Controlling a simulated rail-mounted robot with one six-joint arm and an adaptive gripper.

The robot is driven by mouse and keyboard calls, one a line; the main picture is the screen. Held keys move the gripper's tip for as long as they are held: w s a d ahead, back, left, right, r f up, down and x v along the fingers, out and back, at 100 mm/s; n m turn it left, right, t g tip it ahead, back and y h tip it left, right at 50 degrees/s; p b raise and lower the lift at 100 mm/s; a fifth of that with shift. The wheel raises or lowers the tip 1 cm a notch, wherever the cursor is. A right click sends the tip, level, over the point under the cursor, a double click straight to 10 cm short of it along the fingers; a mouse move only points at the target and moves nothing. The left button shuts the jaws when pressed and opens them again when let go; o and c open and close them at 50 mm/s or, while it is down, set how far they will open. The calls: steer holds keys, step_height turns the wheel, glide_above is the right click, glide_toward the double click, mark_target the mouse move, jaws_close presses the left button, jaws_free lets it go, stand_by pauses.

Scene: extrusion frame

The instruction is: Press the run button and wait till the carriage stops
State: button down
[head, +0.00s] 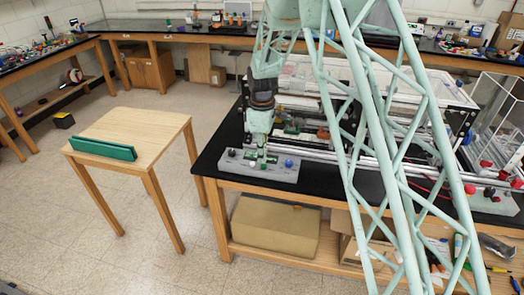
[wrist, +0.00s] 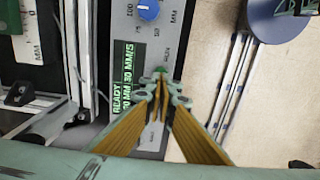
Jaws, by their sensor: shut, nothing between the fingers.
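The grey control box (head: 285,174) sits at the front left corner of the black bench, with a blue knob (head: 288,163) on its top. In the wrist view the blue knob (wrist: 148,10) is at the top, and the green-lit display (wrist: 125,85) reads READY and 30 MM/S. A small green button (wrist: 160,70) shows right at my fingertips, partly hidden by them; whether they touch it I cannot tell. My gripper (head: 262,165) points down at the box, shut and empty, and its fingers also show in the wrist view (wrist: 162,88). I cannot make out the carriage clearly.
A clear-panelled extrusion frame (head: 430,85) stands behind the box on the black bench (head: 225,150). A wooden table (head: 150,125) with a green bar (head: 102,149) is at the left, with open floor between. My lattice arm crosses the right half of the head view.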

steer(key=shift+f, duration=0.7)
